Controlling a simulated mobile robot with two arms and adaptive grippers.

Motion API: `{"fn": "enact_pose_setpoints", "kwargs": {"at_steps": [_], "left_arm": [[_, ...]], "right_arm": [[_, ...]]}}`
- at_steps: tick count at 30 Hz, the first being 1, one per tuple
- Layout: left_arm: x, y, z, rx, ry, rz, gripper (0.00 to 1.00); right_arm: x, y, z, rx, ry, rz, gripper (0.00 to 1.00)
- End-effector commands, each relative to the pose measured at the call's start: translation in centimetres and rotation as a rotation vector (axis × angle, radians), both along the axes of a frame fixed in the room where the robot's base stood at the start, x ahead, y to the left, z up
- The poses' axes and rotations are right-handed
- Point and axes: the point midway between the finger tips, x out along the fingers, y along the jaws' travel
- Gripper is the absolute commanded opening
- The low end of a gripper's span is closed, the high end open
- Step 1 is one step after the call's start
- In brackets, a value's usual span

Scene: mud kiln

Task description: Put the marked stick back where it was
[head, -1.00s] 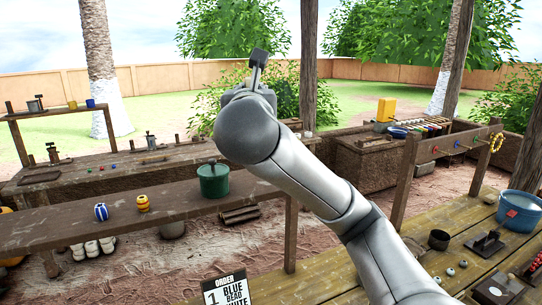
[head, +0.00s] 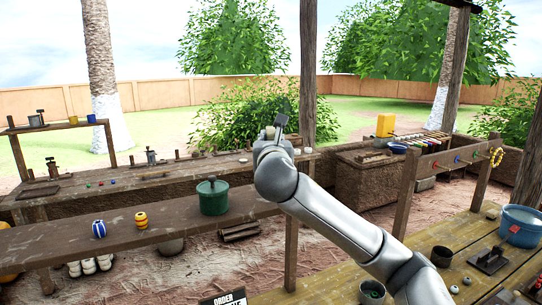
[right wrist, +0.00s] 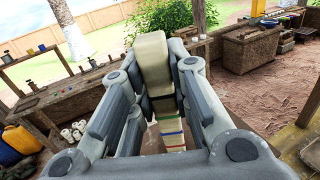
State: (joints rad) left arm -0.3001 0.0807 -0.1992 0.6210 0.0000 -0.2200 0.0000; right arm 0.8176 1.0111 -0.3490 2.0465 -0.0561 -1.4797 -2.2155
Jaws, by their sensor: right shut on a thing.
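My right gripper (head: 277,128) is raised in the middle of the head view, above the far end of the long wooden shelf. In the right wrist view its fingers (right wrist: 160,80) are shut on a pale stick (right wrist: 153,55) with a rounded upper end. Lower down, dark, green, red and blue bands (right wrist: 173,135) cross it between the fingers, so it appears to be the marked stick. In the head view the stick is mostly hidden by the gripper. My left gripper is not in view.
Behind is a workbench (head: 120,183) with small tools. A rail with coloured beads (head: 457,159) and a blue tub (head: 520,225) are at right.

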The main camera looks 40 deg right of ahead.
Motion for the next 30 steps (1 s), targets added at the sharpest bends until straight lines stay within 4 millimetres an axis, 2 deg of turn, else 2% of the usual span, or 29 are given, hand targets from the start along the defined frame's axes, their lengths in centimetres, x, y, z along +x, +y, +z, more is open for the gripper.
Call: {"fn": "enact_pose_setpoints", "kwargs": {"at_steps": [9, 23, 24, 28, 30], "left_arm": [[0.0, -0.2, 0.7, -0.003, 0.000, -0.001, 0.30], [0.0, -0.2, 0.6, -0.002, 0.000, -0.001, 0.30], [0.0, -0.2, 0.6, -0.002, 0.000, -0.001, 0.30], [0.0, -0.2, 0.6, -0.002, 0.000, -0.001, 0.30], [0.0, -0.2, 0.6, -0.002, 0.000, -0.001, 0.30]], "right_arm": [[0.2, -0.3, -3.2, -0.001, 0.003, 0.001, 0.00], [0.1, -0.3, -3.9, -0.001, 0.002, 0.000, 0.00], [0.2, -0.3, -3.8, 0.000, 0.001, 0.000, 0.23], [0.2, -0.3, -3.8, 0.000, 0.001, 0.000, 0.40], [0.2, -0.3, -3.8, 0.000, 0.001, 0.000, 0.40]]}}
